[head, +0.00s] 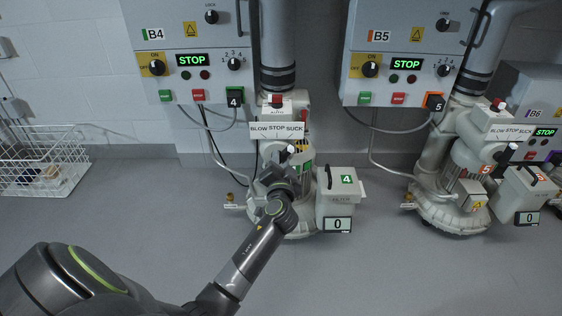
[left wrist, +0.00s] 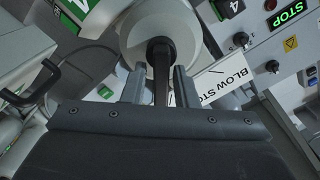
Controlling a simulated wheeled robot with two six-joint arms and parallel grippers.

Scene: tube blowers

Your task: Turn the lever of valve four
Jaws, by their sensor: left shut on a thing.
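Valve four is on the blower marked 4, below the B4 panel; its BLOW STOP SUCK plate (head: 277,129) shows in the head view. My left gripper (head: 281,176) covers much of the valve there and hides most of the lever. In the left wrist view the lever (left wrist: 160,62) is a black bar with a rounded end, in front of a pale round housing (left wrist: 185,35). It lies between the two fingers of my left gripper (left wrist: 158,88), which is shut on it. My right gripper is in neither view.
The B4 panel (head: 217,80) reads STOP. A filter box (head: 336,195) marked 4, with a display of 0, stands right of my left gripper. Blower 5 (head: 450,205) is further right. A wire basket (head: 45,160) stands far left. The floor in front is clear.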

